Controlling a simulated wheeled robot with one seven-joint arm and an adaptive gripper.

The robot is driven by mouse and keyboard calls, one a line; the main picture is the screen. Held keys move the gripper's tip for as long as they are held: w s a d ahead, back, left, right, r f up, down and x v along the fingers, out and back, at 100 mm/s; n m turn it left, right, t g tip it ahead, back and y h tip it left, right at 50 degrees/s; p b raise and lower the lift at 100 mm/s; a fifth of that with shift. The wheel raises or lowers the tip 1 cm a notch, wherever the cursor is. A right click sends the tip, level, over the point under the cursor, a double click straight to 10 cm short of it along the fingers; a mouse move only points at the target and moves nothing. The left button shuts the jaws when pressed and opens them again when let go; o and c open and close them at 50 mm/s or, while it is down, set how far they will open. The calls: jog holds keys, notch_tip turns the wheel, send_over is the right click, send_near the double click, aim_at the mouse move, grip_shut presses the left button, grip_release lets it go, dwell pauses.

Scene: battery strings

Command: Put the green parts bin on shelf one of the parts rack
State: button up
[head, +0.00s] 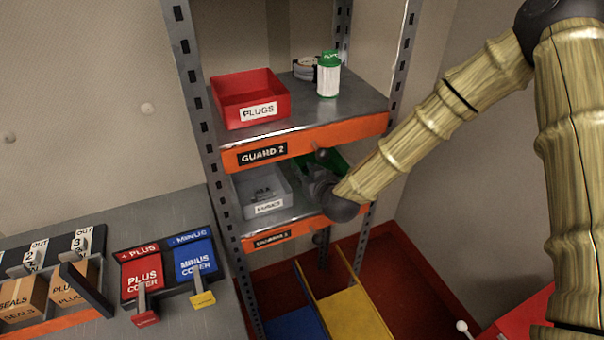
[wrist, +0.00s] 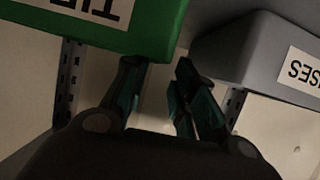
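The green parts bin (wrist: 150,25) is at the top left of the wrist view, with part of a white label on its front. In the head view the green bin (head: 325,160) is on the lower shelf of the parts rack, mostly hidden behind my gripper (head: 322,185). The plate under the lower shelf (head: 272,240) is small and hard to read. In the wrist view my gripper (wrist: 160,75) has its fingers apart with nothing between them. The left fingertip is at the green bin's lower edge; I cannot tell whether it touches.
A grey bin (head: 248,190), labelled FUSES in the wrist view (wrist: 255,50), stands left of the green bin. The shelf above, marked GUARD 2, holds a red PLUGS bin (head: 250,95) and a white-green canister (head: 328,78). A bench (head: 120,225) with covers stands left.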

jog(key=b+v, duration=0.1)
jog(key=v, duration=0.6)
jog(key=shift+b, duration=0.35)
dwell(0.8)
